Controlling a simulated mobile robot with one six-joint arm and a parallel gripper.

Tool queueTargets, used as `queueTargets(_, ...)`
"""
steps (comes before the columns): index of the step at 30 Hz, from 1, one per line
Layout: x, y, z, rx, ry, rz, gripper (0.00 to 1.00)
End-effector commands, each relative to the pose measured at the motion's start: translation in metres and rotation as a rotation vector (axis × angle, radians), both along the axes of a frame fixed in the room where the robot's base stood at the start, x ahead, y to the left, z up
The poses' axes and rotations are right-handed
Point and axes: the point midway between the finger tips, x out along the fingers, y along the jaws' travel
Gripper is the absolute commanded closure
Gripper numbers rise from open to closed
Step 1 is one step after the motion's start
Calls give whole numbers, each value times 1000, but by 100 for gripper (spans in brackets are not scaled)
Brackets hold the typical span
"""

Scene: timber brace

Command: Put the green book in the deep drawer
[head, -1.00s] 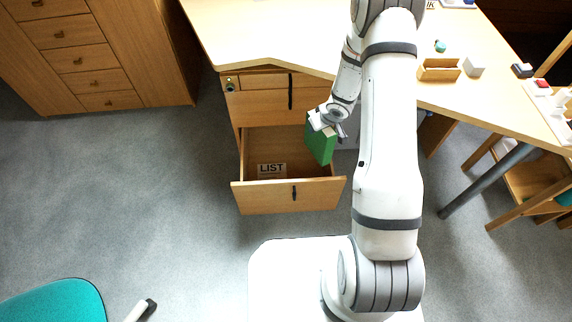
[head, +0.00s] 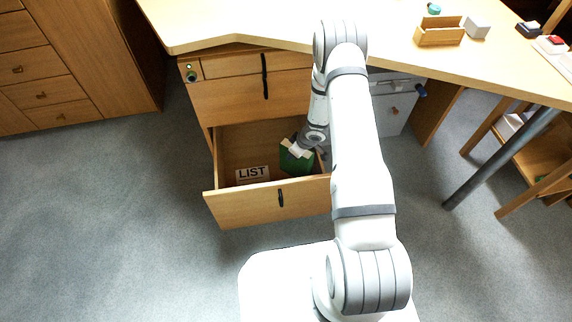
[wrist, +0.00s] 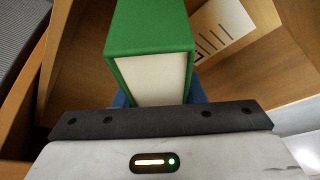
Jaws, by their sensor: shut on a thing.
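The green book (head: 293,162) is in my gripper (head: 303,150), inside the open deep drawer (head: 243,208) at its right side. In the wrist view the book (wrist: 150,35) has a green cover and pale page edges, and stands out from my gripper (wrist: 155,105). Blue finger parts show beside the book. The drawer is the lowest one of the desk cabinet, pulled out. In the head view my arm hides part of its right side. I cannot tell whether the book touches the drawer floor.
A white card marked LIST (head: 252,175) lies in the drawer on the left. Shut drawers (head: 230,98) with dark handles are above. The desk top (head: 230,20) overhangs behind. A small wooden box (head: 438,32) is on the desk. The grey floor at left is clear.

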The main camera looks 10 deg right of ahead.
Motion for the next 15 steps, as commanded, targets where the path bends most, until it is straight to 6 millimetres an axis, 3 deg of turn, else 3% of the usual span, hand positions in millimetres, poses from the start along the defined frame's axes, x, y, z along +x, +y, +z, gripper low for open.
queueTargets(1,0,0,-16,1,0,-1,100)
queueTargets(3,0,-1,-29,1,1,-2,100)
queueTargets(15,0,-1,-73,0,0,-4,100)
